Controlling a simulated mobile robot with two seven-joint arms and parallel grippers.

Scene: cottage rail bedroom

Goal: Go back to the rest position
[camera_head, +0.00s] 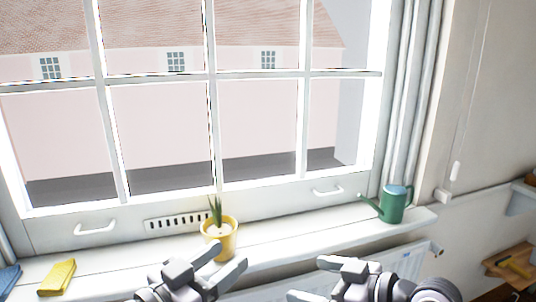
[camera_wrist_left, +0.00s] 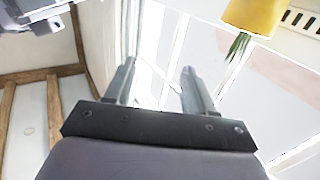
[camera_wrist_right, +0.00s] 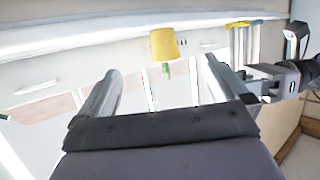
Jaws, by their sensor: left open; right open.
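My left gripper (camera_head: 222,266) is open and empty in the head view, in front of the window sill and just below the yellow plant pot. Its parted fingers also show in the left wrist view (camera_wrist_left: 158,70). My right gripper (camera_head: 308,280) is open and empty, to the right of the left one and in front of the sill. Its spread fingers show in the right wrist view (camera_wrist_right: 162,70) with nothing between them. Both arms are cut off by the bottom edge of the head view.
The yellow pot (camera_head: 219,240) with a green plant stands upright on the white sill (camera_head: 300,232). A green watering can (camera_head: 393,205) stands at the sill's right end. A yellow folded cloth-like item (camera_head: 58,278) lies at the left. A radiator (camera_head: 385,268) is below the sill.

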